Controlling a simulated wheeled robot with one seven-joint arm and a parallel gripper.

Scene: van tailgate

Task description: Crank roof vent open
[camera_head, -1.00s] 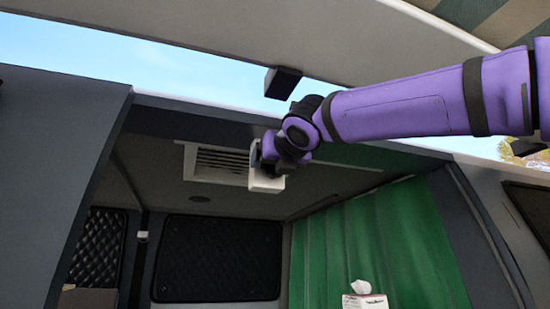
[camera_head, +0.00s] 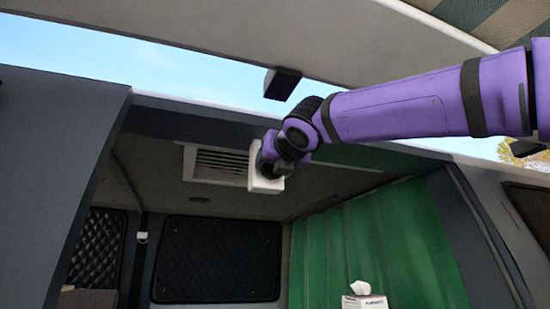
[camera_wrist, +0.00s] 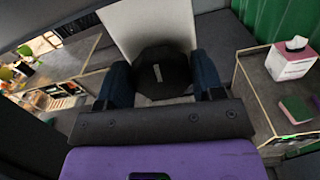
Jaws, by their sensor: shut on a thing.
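The roof vent (camera_head: 217,165) is a white-framed slatted panel in the van ceiling, left of my gripper (camera_head: 268,168). A white block-like piece (camera_head: 262,183) sits at the vent's right end, against my gripper, and hides part of it. In the wrist view, the two dark blue fingers of my gripper (camera_wrist: 162,78) are shut on a dark faceted knob (camera_wrist: 161,72) with a small pale mark. A pale flat panel (camera_wrist: 145,25) lies behind the knob. The head view does not show the knob clearly, and how far the vent is open cannot be told.
The raised tailgate (camera_head: 200,48) with a black block (camera_head: 282,83) hangs above my arm. A green curtain (camera_head: 385,240) hangs at the right. A tissue box (camera_head: 364,300) stands below; a sponge (camera_wrist: 296,110) lies near it. The space under the vent is clear.

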